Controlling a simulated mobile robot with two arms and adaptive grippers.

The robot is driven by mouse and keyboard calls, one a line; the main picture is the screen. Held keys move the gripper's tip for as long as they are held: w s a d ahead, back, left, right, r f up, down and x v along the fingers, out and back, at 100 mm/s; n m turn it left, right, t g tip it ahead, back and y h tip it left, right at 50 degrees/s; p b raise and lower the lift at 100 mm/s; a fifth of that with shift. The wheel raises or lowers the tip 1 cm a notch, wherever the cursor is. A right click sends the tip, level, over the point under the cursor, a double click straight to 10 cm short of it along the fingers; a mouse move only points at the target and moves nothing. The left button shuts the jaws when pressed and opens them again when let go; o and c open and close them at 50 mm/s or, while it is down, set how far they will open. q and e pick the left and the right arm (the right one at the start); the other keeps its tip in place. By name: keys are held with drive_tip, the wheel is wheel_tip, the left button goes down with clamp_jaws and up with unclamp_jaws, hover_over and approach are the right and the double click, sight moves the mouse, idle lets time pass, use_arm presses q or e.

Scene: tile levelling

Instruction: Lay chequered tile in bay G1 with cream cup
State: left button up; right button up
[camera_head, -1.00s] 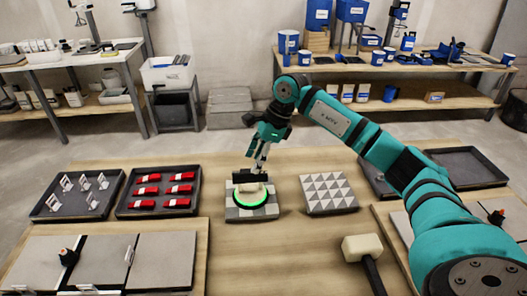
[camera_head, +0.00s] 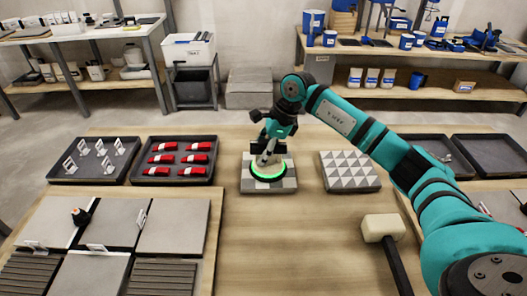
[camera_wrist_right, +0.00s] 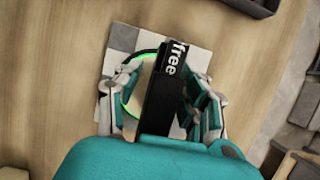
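The chequered tile (camera_head: 288,184), grey and white, lies flat on the wooden table. The cream cup (camera_head: 270,164) stands on it, with a glowing green ring at its base. My right gripper (camera_head: 268,156) is down at the cup. In the right wrist view the fingers of my right gripper (camera_wrist_right: 165,88) are apart, one on each side of the black handle (camera_wrist_right: 163,95), which reads "free". Green ring shows between the handle and the left finger. Most of the cup is hidden there. Bay G1 cannot be identified; no label is readable. My left gripper is out of view.
At lower left, a panel has grey tiles (camera_head: 175,226), dark ribbed beds (camera_head: 30,274) and an orange-topped black piece (camera_head: 82,216). Trays hold white clips (camera_head: 93,178) and red wedges (camera_head: 160,172). A triangle-patterned tile (camera_head: 350,172) and a mallet (camera_head: 383,228) lie right. Table is clear between.

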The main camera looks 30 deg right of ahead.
clamp_jaws()
idle(0.4)
drive_tip(key=shift+o, duration=1.1)
unclamp_jaws()
drive_tip(key=shift+r, duration=0.1)
drive_tip(key=v, duration=1.2)
